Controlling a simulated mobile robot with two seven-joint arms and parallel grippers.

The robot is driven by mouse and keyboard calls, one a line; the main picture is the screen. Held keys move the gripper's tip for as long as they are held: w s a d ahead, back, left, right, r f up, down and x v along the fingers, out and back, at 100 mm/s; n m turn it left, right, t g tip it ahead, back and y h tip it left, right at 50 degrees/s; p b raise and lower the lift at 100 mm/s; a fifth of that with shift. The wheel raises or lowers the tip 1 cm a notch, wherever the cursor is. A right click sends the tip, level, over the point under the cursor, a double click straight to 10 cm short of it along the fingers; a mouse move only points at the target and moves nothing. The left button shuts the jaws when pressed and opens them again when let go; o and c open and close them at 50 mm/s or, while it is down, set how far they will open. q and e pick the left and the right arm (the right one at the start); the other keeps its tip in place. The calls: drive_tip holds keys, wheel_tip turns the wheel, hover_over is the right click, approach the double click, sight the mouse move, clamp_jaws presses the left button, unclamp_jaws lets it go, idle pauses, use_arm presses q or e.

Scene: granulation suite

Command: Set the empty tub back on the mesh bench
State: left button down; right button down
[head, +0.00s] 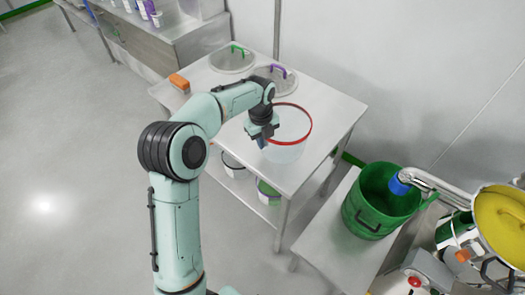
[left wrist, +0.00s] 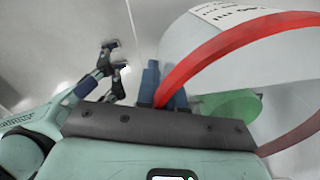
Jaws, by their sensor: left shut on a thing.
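The tub (head: 289,152) is a clear, whitish pail with a red rim, upright in the head view, with no contents visible. My left gripper (head: 262,141) is shut on the near left side of its rim. In the left wrist view the blue fingers (left wrist: 164,88) pinch the red rim, and a printed label shows on the tub's wall. The bench (head: 330,97) is a pale table with a lower shelf. The tub overlaps its right front part in the head view; I cannot tell whether its base touches the top.
Two round lidded vessels, with a green handle (head: 238,49) and a purple handle (head: 278,70), stand at the bench's back. An orange block (head: 179,82) lies at its left edge. Pails sit on the lower shelf. A green bucket (head: 380,200) stands on a table at the right.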

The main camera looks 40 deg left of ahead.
use_arm(q)
wheel_tip(320, 180, down, 5)
drive_tip(key=shift+f, duration=0.1)
use_arm(e)
drive_tip(key=shift+s+f, duration=0.25)
drive_tip(key=shift+f, duration=0.1)
use_arm(q)
drive_tip(key=shift+f+b, duration=0.25)
drive_tip(key=shift+b, duration=0.05)
drive_tip(key=c, duration=1.3)
unclamp_jaws()
drive_tip(key=shift+o, duration=0.2)
drive_tip(key=shift+r, duration=0.1)
drive_tip(key=shift+r, duration=0.1)
